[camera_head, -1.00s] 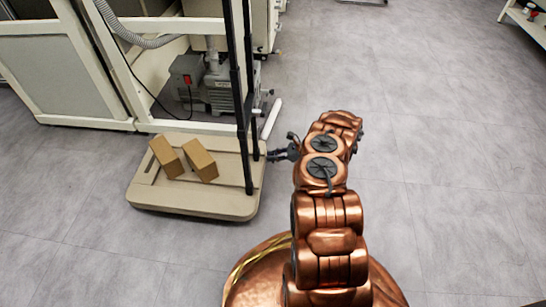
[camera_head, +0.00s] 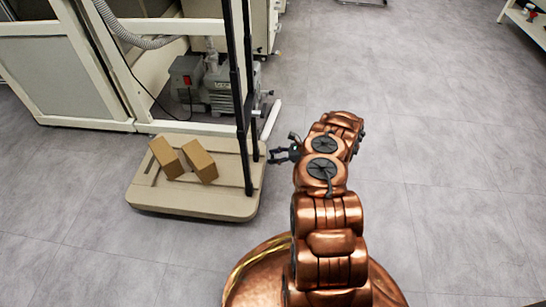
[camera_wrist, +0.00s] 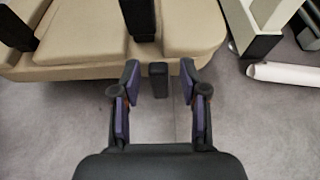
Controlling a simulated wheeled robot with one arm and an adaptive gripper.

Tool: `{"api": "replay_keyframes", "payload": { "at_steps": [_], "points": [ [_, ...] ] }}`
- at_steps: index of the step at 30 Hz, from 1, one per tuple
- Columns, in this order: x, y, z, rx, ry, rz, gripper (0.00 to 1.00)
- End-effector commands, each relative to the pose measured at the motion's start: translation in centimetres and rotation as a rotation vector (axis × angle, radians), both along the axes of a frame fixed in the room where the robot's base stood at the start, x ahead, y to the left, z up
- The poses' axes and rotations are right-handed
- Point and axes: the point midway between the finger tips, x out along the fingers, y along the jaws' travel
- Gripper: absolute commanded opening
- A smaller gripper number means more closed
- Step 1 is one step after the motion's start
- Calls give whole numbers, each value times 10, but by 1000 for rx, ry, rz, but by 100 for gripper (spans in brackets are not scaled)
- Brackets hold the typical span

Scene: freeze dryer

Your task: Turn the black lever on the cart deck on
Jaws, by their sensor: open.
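The tan cart deck (camera_head: 215,205) stands left of my arm in the head view, and its edge crosses the top of the wrist view (camera_wrist: 110,65). A short black upright piece (camera_wrist: 158,82), apparently the black lever, shows at the deck's near edge in the wrist view. My gripper (camera_wrist: 160,72) is open, with one finger on each side of this piece and a visible gap to both. In the head view my gripper (camera_head: 271,155) is beside the deck's right edge. I cannot make out the lever clearly there.
Two brown boxes (camera_head: 166,157) (camera_head: 200,161) lie on the deck. Black upright posts (camera_head: 246,130) rise from its right side, close to my gripper. A white tube (camera_wrist: 288,74) lies on the floor at right in the wrist view. A grey pump (camera_head: 220,88) stands behind the cart.

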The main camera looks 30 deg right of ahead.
Motion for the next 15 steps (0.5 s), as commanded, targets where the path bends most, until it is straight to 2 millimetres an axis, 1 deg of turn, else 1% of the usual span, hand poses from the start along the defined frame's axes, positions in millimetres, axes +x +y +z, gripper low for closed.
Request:
{"api": "replay_keyframes", "payload": {
  "at_steps": [5,12,15],
  "points": [
    [-16,-20,11,-1,-1,-3,44],
    [-44,-54,28,-5,-1,-3,44],
    [-54,-64,35,-1,-1,-1,44]
  ]
}}
